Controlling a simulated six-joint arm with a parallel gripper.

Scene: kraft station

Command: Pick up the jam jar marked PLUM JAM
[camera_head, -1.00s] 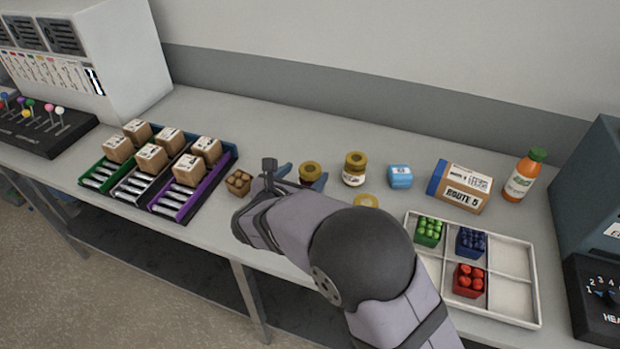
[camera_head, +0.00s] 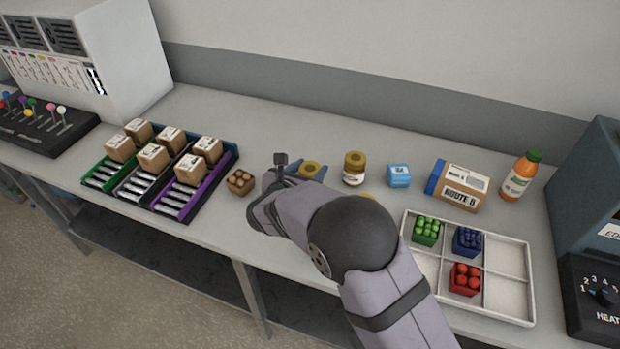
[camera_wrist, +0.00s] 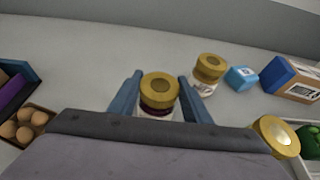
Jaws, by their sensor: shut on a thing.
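A gold-lidded jar with dark contents stands between the blue fingers of my gripper (camera_wrist: 158,98) in the wrist view. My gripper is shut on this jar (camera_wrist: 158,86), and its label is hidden. In the head view the jar's gold lid (camera_head: 311,169) shows just beyond my wrist. A second gold-lidded jar (camera_head: 354,169) with a white label stands to its right, apart from the fingers; it also shows in the wrist view (camera_wrist: 209,68). A third gold lid (camera_wrist: 275,136) is at lower right in the wrist view, mostly hidden behind my arm in the head view. No jar's label wording is readable.
A blue box (camera_head: 398,176), a ROUTE parcel (camera_head: 461,187) and an orange bottle (camera_head: 521,176) stand to the right. A white tray (camera_head: 513,256) with colored punnets lies front right. A carton of brown round things (camera_head: 240,181) and a rack of boxes (camera_head: 232,158) are left.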

